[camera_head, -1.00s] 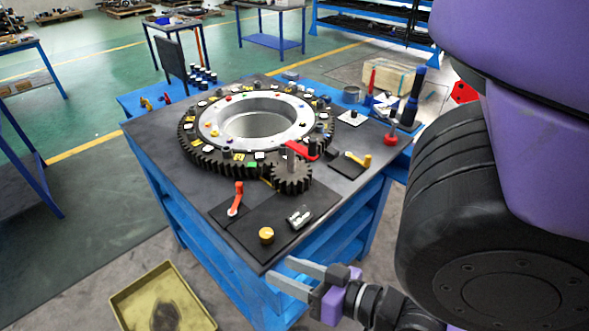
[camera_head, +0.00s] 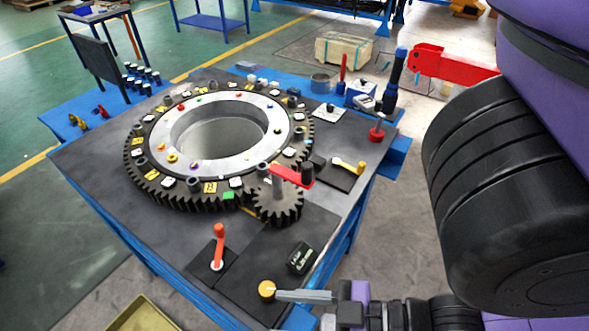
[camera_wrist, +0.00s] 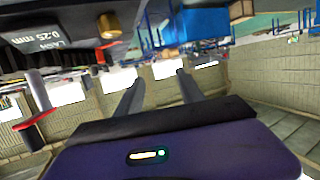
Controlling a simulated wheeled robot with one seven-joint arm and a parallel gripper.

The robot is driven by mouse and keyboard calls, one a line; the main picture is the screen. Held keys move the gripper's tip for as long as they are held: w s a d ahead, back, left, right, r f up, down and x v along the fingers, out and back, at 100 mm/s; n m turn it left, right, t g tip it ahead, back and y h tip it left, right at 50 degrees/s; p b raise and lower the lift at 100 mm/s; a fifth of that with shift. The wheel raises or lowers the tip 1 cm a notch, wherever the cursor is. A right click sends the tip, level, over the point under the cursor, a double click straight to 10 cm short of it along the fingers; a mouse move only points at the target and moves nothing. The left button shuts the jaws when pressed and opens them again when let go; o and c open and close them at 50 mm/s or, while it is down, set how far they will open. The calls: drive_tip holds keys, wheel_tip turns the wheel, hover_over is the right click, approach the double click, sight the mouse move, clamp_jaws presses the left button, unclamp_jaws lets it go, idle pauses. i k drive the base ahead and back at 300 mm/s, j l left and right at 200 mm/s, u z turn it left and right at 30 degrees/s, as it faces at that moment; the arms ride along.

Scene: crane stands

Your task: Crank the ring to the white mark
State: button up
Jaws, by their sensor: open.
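The ring (camera_head: 160,190) is a large dark toothed gear with a pale metal inner collar, lying flat on the bench. Several white tags sit on it, among yellow, green and other pieces; I cannot tell which is the white mark. A small pinion (camera_head: 275,208) meshes with its near right edge. A red crank arm (camera_head: 290,175) with an upright black handle (camera_head: 307,172) sits on top of the pinion. My gripper (camera_head: 282,304) is open and empty at the bench's front edge, beside the yellow knob (camera_head: 267,290). Its fingers also show in the wrist view (camera_wrist: 157,80).
An orange lever (camera_head: 219,245) and a small dark display box (camera_head: 300,258) stand near the front. A yellow bin (camera_head: 150,318) lies on the floor in front.

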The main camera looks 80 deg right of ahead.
sight(279, 201)
drive_tip(key=i+l+z, duration=0.15)
drive_tip(key=z, duration=0.3)
drive_tip(key=k+j, duration=0.15)
drive_tip(key=j, duration=0.2)
drive_tip(key=k+j, duration=0.15)
drive_tip(key=j, duration=0.15)
drive_tip(key=k+j+u, duration=0.1)
drive_tip(key=j, duration=0.25)
drive_tip(key=k+j, duration=0.2)
drive_tip(key=j, duration=0.15)
